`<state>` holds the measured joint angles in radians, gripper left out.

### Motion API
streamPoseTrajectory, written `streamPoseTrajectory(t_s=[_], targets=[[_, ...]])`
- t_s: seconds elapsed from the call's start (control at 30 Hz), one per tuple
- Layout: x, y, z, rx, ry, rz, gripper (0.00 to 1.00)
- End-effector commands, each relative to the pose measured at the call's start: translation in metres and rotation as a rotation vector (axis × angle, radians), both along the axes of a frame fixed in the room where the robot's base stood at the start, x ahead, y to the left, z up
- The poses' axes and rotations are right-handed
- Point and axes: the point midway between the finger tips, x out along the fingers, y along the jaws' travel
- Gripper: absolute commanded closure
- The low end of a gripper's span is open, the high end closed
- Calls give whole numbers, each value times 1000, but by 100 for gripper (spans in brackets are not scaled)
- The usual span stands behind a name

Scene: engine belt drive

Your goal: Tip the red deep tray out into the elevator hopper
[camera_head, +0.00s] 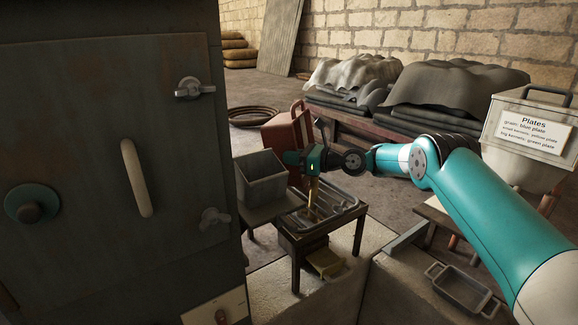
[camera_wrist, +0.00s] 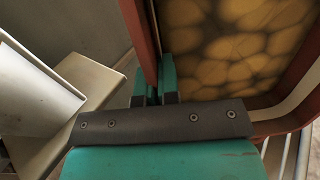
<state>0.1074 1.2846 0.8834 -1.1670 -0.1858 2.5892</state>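The red deep tray (camera_head: 283,133) is raised and looks tilted in the head view. My gripper (camera_head: 312,160) is at its right side and hides part of it. In the wrist view my gripper (camera_wrist: 155,88) is shut on the tray's red wall (camera_wrist: 141,35). Large yellow-brown kernels (camera_wrist: 235,50) show inside the tray. A grey square open bin (camera_head: 262,182), likely the elevator hopper, stands just left of and below my gripper. A narrow golden streak (camera_head: 313,198) shows under my gripper; I cannot tell whether it is falling grain.
A dark metal cabinet (camera_head: 110,150) fills the left.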

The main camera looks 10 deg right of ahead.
Motion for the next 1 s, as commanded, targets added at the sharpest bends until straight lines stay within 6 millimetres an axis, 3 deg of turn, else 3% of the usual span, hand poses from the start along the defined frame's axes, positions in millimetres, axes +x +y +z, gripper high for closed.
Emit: streamPoseTrajectory(t_s=[1.0], targets=[[-7,-43,-18,348,-197,-12,100]])
